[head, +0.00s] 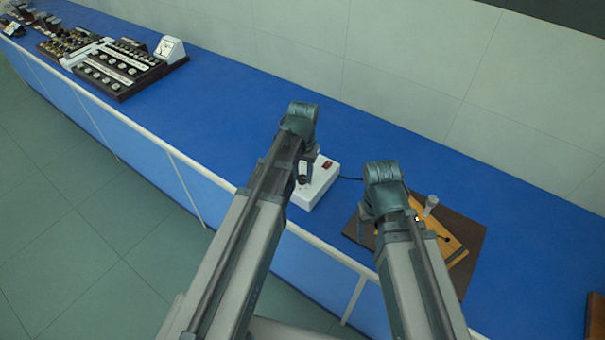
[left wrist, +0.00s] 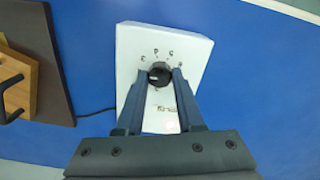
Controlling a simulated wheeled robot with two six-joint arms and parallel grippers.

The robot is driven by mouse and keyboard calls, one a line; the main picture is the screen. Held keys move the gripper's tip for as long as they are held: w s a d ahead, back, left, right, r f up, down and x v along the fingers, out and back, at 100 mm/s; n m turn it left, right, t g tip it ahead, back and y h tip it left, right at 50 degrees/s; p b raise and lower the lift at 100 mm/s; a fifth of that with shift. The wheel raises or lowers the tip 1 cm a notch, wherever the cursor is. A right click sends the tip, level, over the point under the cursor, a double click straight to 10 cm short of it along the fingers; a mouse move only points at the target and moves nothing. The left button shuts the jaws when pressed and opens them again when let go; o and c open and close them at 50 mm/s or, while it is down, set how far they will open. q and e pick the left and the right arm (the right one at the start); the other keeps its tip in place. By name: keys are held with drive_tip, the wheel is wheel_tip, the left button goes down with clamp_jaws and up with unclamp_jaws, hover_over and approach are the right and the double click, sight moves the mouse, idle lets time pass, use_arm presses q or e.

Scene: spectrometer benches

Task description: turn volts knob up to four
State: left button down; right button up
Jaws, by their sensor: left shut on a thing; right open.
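A white box (head: 320,188) with a red switch (head: 327,164) sits on the blue bench; it fills the middle of the left wrist view (left wrist: 190,50). Its black round knob (left wrist: 159,72) has small marks printed around it, too small to read surely. I cannot tell which mark the knob points to. My left gripper (left wrist: 158,84) is shut on the knob, one finger on each side; in the head view it reaches down (head: 302,176) over the box. My right gripper (head: 366,228) is open and empty above the dark board to the right.
A dark brown board (head: 473,232) carries an orange wooden piece (head: 446,240) and a pale upright peg (head: 430,205). A cable (left wrist: 95,111) runs from the box toward it. Panels of several parts (head: 125,70) stand far left. The bench between is clear; a white rail (head: 200,168) edges its front.

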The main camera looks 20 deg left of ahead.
use_arm(q)
drive_tip(key=m, duration=1.1)
drive_tip(key=shift+m, duration=1.9)
drive_tip(key=c, duration=0.5)
unclamp_jaws()
drive_tip(key=shift+r, duration=0.15)
use_arm(e)
drive_tip(key=shift+r, duration=0.15)
